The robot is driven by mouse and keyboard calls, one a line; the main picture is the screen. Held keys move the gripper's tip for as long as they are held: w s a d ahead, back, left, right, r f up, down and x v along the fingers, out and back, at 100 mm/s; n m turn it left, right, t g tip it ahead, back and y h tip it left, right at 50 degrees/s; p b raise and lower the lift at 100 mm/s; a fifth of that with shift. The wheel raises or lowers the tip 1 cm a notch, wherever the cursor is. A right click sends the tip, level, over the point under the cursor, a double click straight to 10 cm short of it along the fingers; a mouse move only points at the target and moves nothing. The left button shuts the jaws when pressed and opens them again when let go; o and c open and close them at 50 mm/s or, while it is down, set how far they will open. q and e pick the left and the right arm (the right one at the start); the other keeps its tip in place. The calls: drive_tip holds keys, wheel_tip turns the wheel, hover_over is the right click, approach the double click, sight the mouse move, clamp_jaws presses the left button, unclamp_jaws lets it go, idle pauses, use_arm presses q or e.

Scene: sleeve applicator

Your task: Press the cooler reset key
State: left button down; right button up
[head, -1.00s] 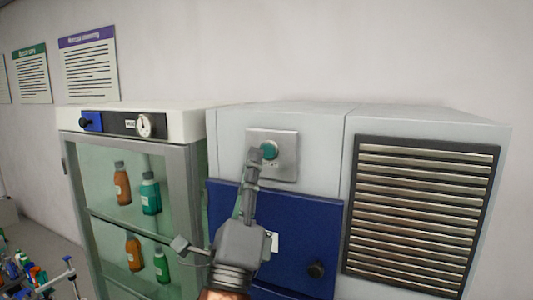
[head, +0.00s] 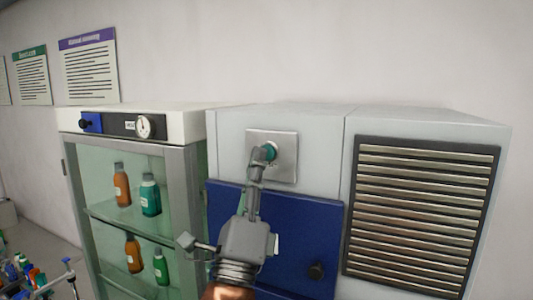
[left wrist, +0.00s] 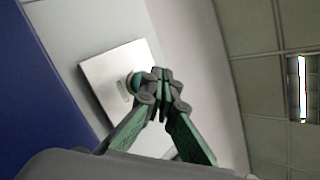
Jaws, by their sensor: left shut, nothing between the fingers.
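The reset key is a round teal button (head: 271,151) on a square silver plate (head: 286,141) on the cooler's grey front, above a blue door. It also shows in the left wrist view as a teal button (left wrist: 133,82) on the silver plate (left wrist: 106,68), partly hidden by my fingers. My left gripper (head: 267,153) is shut and empty, its fingertips overlapping the key's left side in the head view. In the left wrist view the fingertips (left wrist: 160,75) are closed together beside the key. I cannot tell whether they touch it. My right gripper is not in view.
A slatted vent (head: 425,215) is at the right. A glass-fronted cabinet (head: 190,190) with several bottles stands at the left. Free wall lies above.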

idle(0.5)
use_arm(q)
drive_tip(key=shift+w+d, duration=0.35)
drive_tip(key=shift+w, duration=0.45)
idle(0.9)
drive_tip(key=shift+s+b, duration=0.15)
drive_tip(key=shift+b, duration=0.15)
drive_tip(key=shift+s+a, duration=0.35)
drive_tip(key=shift+s, duration=0.25)
drive_tip(key=shift+s, duration=0.1)
drive_tip(key=s, duration=0.1)
drive_tip(key=s+a, duration=0.1)
drive_tip(key=s, duration=0.1)
drive_tip(key=s+a, duration=0.1)
drive_tip(key=shift+s, duration=0.2)
